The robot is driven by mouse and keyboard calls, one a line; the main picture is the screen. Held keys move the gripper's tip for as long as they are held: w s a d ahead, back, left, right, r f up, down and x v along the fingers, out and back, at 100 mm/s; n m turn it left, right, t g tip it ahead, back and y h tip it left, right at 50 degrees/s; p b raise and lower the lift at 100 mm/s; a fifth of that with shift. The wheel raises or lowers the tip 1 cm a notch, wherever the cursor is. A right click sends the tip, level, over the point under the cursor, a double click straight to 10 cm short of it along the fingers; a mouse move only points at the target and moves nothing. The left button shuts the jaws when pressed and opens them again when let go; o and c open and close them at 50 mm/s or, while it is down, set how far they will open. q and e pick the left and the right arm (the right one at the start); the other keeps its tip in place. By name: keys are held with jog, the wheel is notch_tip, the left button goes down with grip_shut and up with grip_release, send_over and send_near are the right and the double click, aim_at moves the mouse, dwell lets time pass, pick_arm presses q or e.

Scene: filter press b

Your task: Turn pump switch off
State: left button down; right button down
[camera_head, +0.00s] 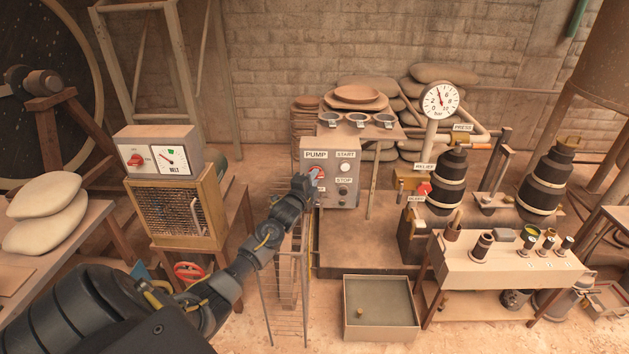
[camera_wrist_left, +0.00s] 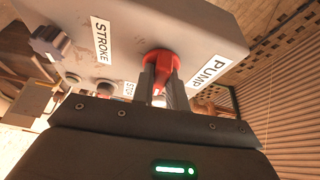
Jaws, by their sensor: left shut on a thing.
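The pump control box (camera_head: 330,168) is a grey panel on a stand in the middle of the head view, with PUMP, START, STOP and STROKE labels. The red pump switch (camera_wrist_left: 160,62) is a rotary knob under the PUMP label in the left wrist view. My left gripper (camera_wrist_left: 162,88) is shut on the red knob's handle, with a finger on each side. In the head view my left gripper (camera_head: 308,186) reaches the box from the lower left and hides part of the switch. My right gripper is not in view.
A pressure gauge (camera_head: 440,101) stands behind and right of the box. A red relief valve handle (camera_head: 424,188) is to the right. A grey-floored tray (camera_head: 381,331) lies on the ground in front. A belt control box (camera_head: 158,151) stands on the left.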

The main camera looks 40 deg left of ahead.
pick_arm(q)
jog(key=shift+w+d+f+n+y+b, duration=0.1)
jog(key=shift+n+y+b, duration=1.4)
jog(key=shift+n, duration=2.05)
jog(key=shift+w+d+f+n+y+b, duration=0.15)
jog(key=shift+n+y+b, duration=1.3)
jog(key=shift+n, duration=2.15)
jog(key=shift+s+d+f+n+y+b, duration=0.1)
jog(key=shift+n+y+b, duration=1.35)
jog(key=shift+n, duration=2.1)
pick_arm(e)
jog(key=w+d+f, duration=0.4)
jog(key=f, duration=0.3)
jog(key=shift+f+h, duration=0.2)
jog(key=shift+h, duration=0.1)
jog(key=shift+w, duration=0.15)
pick_arm(q)
jog(key=c, duration=1.4)
grip_release()
jog(key=shift+a, duration=0.1)
